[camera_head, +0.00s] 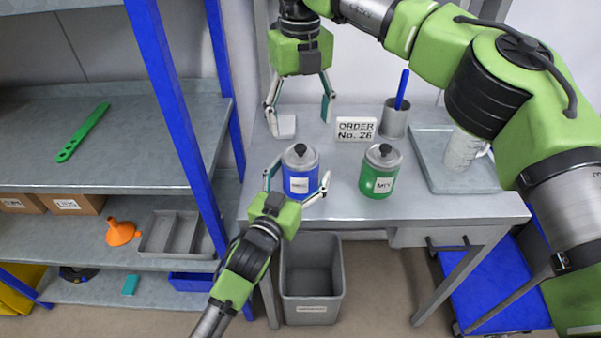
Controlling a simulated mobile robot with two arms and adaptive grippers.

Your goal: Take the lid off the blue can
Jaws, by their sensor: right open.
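The blue can (301,183) stands upright on the grey table, with its grey lid (300,156) and black knob on top. My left gripper (297,180) reaches in from the lower left, with one finger on each side of the can's body. Whether both fingers press on the can is not clear. My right gripper (299,108) hangs over the table behind the can, pointing down, with its fingers spread and nothing between them. It is apart from the lid.
A green can (379,172) with a similar lid stands right of the blue one. Behind are an order sign (356,130) and a grey cup (395,119) holding a blue stick. A bin (311,280) stands below.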

